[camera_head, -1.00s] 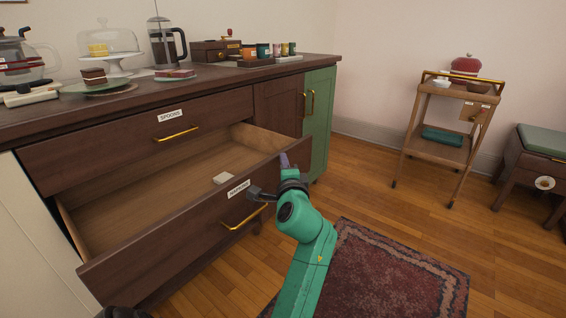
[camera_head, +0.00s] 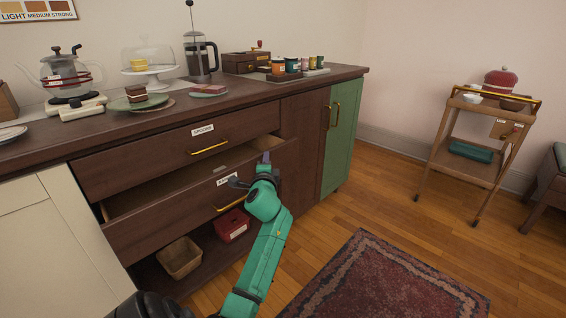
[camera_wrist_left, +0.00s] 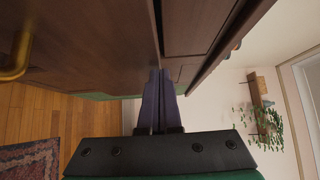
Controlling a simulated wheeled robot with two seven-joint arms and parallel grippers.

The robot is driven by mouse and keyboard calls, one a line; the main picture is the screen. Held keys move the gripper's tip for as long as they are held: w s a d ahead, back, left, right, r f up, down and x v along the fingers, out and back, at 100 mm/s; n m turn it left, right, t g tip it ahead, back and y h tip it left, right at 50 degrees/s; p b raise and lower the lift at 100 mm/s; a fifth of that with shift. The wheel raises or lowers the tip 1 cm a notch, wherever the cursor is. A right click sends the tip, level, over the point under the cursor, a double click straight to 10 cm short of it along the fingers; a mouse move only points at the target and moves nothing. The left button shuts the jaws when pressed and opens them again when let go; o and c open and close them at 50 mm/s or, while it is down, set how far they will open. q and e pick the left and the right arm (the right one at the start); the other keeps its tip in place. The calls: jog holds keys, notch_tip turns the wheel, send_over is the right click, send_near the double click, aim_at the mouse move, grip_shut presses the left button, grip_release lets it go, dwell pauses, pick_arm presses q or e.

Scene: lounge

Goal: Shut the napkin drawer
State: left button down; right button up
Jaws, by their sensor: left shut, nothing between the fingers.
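The napkin drawer (camera_head: 160,222) is the lower wooden drawer, partly open, with a narrow strip of its inside showing. Its label (camera_head: 227,180) is partly hidden by my left arm, and its brass handle (camera_head: 230,203) is partly covered too. My left gripper (camera_head: 266,158) is shut and empty at the right end of the drawer front, near its top edge. In the left wrist view the shut fingers (camera_wrist_left: 158,85) point at dark wood, with a brass handle (camera_wrist_left: 15,58) at the left. Whether they touch the drawer front is unclear. My right gripper is not in view.
The spoons drawer (camera_head: 185,150) above is shut. A basket (camera_head: 180,258) and a red box (camera_head: 232,225) sit on the shelf below. A green cabinet door (camera_head: 341,135) is to the right. A rug (camera_head: 390,280) lies on the otherwise open floor.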

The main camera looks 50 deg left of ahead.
pick_arm(q)
jog(key=a, duration=0.6)
jog(key=shift+f, duration=0.1)
dwell(0.3)
